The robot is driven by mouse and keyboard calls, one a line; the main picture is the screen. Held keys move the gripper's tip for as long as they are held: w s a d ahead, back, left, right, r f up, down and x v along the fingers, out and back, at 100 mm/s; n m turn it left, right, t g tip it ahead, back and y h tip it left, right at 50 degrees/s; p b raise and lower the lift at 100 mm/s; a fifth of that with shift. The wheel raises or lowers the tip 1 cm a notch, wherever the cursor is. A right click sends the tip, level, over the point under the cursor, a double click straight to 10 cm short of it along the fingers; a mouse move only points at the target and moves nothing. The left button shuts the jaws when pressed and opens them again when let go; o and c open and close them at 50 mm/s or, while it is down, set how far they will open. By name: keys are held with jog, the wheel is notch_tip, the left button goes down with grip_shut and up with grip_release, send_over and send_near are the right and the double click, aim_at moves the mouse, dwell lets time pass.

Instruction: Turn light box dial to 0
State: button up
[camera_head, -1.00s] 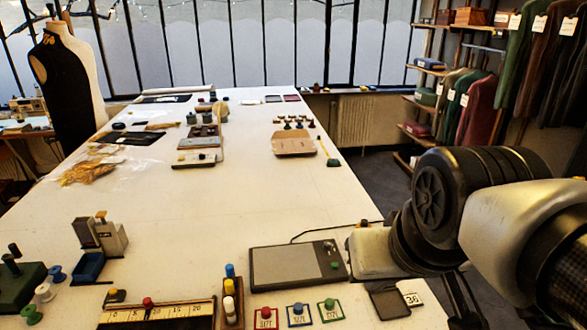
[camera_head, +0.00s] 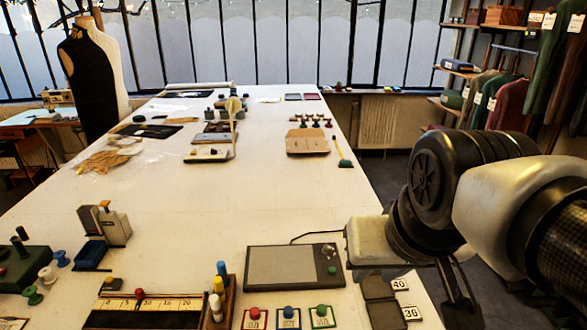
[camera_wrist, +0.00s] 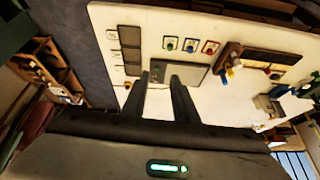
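The light box (camera_head: 294,266) is a flat grey panel in a dark frame, lying near the table's front edge in the head view. At its right end are a small dark dial (camera_head: 329,250) and a green knob (camera_head: 332,270); their marks are too small to read. The light box also shows in the wrist view (camera_wrist: 187,74), partly behind my fingers. My gripper (camera_wrist: 159,80) is open and empty, its two dark fingers apart and pointing toward the light box's end. The dial is not clear in the wrist view. In the head view my arm is right of the light box.
Red, blue and green knobs on cards (camera_head: 289,317) stand in front of the light box. A wooden rack of bottles (camera_head: 222,300) and a ruler box (camera_head: 146,308) are to the left. Dark tiles (camera_head: 380,300) lie at right. The table middle (camera_head: 250,210) is clear.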

jog(key=shift+o, duration=0.9)
jog(key=w+r+m+g, duration=0.1)
jog(key=w+r+m, duration=0.1)
jog(key=w+m, duration=0.3)
jog(key=w, duration=0.4)
jog(key=shift+d+r+g+y, duration=0.2)
jog(key=shift+d+g+y, duration=0.1)
jog(key=shift+y, duration=0.1)
jog(key=m+g+y, duration=0.3)
jog(key=m+y, duration=0.1)
jog(key=m, duration=1)
send_over(328, 247)
jog(key=d, duration=0.8)
notch_tip(328, 247, down, 13)
jog(key=x, duration=1.1)
jog(key=s+x, duration=0.1)
jog(key=x, duration=0.5)
jog(key=shift+s+f, duration=0.1)
jog(key=shift+s, duration=0.05)
grip_shut()
